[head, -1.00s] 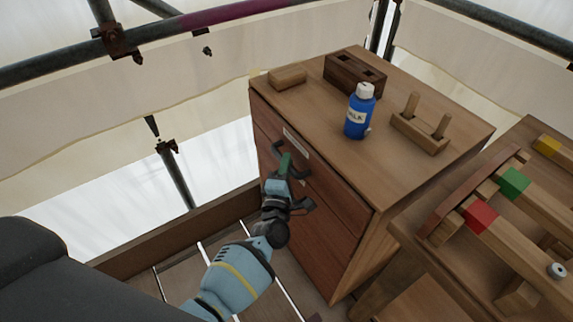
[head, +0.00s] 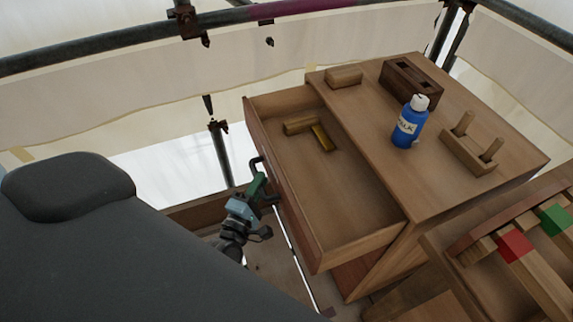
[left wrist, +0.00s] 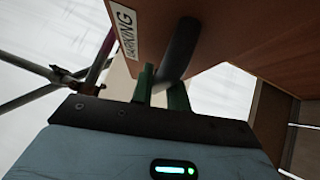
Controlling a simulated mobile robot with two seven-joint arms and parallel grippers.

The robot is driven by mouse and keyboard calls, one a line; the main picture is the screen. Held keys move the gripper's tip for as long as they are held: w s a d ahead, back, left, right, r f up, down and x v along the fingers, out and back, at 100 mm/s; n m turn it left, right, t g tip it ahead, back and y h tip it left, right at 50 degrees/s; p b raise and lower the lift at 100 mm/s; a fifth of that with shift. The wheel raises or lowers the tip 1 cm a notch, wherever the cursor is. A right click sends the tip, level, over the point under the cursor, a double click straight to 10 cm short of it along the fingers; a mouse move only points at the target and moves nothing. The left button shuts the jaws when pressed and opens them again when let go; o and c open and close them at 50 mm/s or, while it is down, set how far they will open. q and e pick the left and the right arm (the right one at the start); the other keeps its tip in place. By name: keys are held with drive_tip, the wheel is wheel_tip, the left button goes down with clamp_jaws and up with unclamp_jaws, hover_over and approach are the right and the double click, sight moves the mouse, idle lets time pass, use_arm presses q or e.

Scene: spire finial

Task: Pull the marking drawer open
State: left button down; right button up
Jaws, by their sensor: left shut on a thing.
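The marking drawer (head: 345,195) is pulled far out of the wooden cabinet (head: 470,190), and its inside shows in the head view. A small wooden block (head: 300,126) and a brass-coloured piece (head: 323,138) lie in its far end. My left gripper (head: 258,182) is at the drawer's front and shut on its dark handle (head: 255,163). In the left wrist view the green fingers (left wrist: 160,88) are around the handle (left wrist: 178,50), under the label (left wrist: 124,30), whose visible letters read "ARKING". My right gripper is not in view.
On the cabinet top stand a blue chalk bottle (head: 409,125), a dark block with holes (head: 411,80), a small wooden block (head: 344,77) and a two-peg holder (head: 470,148). A rack with red and green blocks (head: 515,245) stands at right. Scaffold tubes run behind.

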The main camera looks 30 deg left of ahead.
use_arm(q)
drive_tip(key=s+a, duration=0.5)
drive_tip(key=s, duration=0.2)
drive_tip(key=shift+a, duration=0.3)
drive_tip(key=shift+s, duration=0.1)
drive_tip(key=c, duration=1.4)
unclamp_jaws()
drive_tip(key=shift+o, duration=0.2)
drive_tip(key=shift+s, duration=0.1)
